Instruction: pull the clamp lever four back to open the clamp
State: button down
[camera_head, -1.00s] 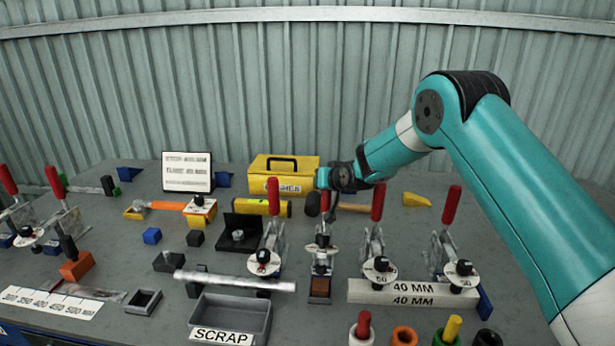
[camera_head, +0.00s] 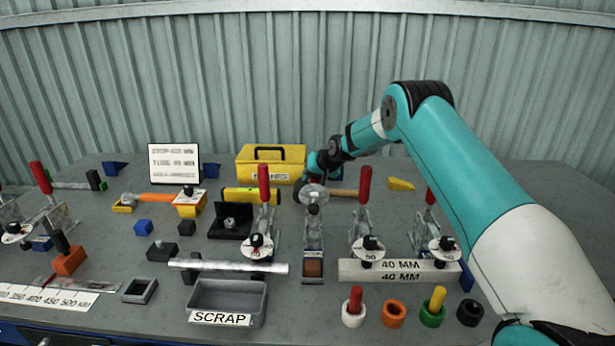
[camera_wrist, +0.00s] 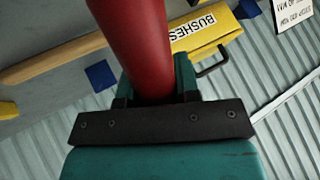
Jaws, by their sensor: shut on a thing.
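Clamp four (camera_head: 313,230) stands in the middle of the bench, between two clamps with upright red levers. Its arm is swung up, and its round plate (camera_head: 313,194) stands high above the dark reddish block (camera_head: 313,268). Its red lever (camera_wrist: 140,40) fills the upper middle of the wrist view and runs down into my gripper (camera_wrist: 152,95). My gripper is shut on this lever. In the head view my gripper (camera_head: 318,166) is behind the raised plate, low over the bench. The lever and the fingertips are mostly hidden there.
Neighbouring levers (camera_head: 263,184) and (camera_head: 365,184) stand upright close on both sides. A hammer (camera_head: 345,192) lies behind clamp four, with the yellow bushes box (camera_head: 270,163) beyond it. A scrap tray (camera_head: 228,300) and several coloured rings (camera_head: 393,313) are in front.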

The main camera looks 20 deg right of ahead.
jog(key=c, duration=0.8)
grip_release()
jog(key=shift+w+f, duration=0.1)
jog(key=b+v, duration=0.3)
jog(key=v, duration=1.4)
jog(key=shift+r, duration=0.3)
